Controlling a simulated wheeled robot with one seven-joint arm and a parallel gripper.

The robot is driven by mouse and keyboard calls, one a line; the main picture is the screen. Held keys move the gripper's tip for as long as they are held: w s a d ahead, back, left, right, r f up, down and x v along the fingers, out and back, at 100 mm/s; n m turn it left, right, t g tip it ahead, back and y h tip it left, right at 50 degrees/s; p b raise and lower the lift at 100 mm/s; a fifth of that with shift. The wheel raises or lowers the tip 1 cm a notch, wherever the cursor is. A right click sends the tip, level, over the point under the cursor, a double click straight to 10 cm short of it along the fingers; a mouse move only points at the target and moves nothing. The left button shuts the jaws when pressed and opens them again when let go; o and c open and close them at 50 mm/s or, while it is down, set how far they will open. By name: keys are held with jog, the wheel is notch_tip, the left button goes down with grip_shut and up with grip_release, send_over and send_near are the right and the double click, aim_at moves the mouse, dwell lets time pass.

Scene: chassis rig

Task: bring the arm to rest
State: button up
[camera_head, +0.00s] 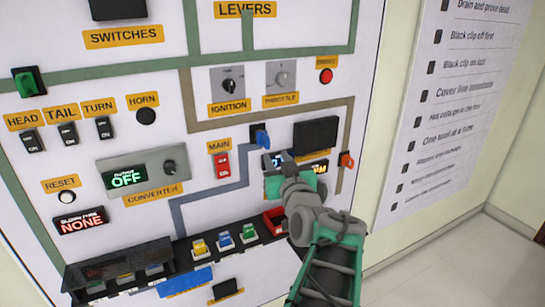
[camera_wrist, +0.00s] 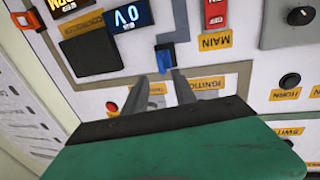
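My gripper (camera_head: 283,161) is in front of the right part of the panel in the head view, just below the blue plug (camera_head: 261,137). In the wrist view my gripper (camera_wrist: 159,74) shows two grey fingers apart, with nothing held between them. The blue plug (camera_wrist: 165,58) appears just beyond the fingertips; I cannot tell whether they touch it. My arm (camera_head: 325,260) reaches up from the lower right and hides part of the display behind the gripper.
The white panel (camera_head: 150,210) carries switches and labels close to my gripper. A red switch (camera_head: 222,165) is to its left and an orange plug (camera_head: 346,160) to its right. A shelf with coloured fuses (camera_head: 224,240) juts out below. Open floor (camera_head: 480,260) lies at right.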

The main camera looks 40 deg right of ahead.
jog(key=shift+s+a, duration=0.3)
jog(key=shift+s, duration=0.3)
jog(key=w+a+f+n+g+y, duration=0.2)
jog(key=a+f+g+y, duration=0.15)
jog(key=a+f, duration=0.5)
jog(key=w+a+f+n+g+y, duration=0.2)
jog(key=a+f+y, duration=0.2)
jog(key=a+f, duration=0.45)
jog(key=s+a+f+n+g, duration=0.1)
jog(key=s+a+f+g, duration=0.25)
jog(key=s+a, duration=0.35)
jog(key=s+a+f+n+g, duration=0.1)
jog(key=s+a+f+g, duration=0.2)
jog(key=s+a+g, duration=0.3)
jog(key=r+t, duration=0.1)
jog(key=w+r, duration=0.1)
jog(key=a+r+t+y, duration=0.1)
jog(key=shift+w+t, duration=0.3)
jog(key=shift+w, duration=0.05)
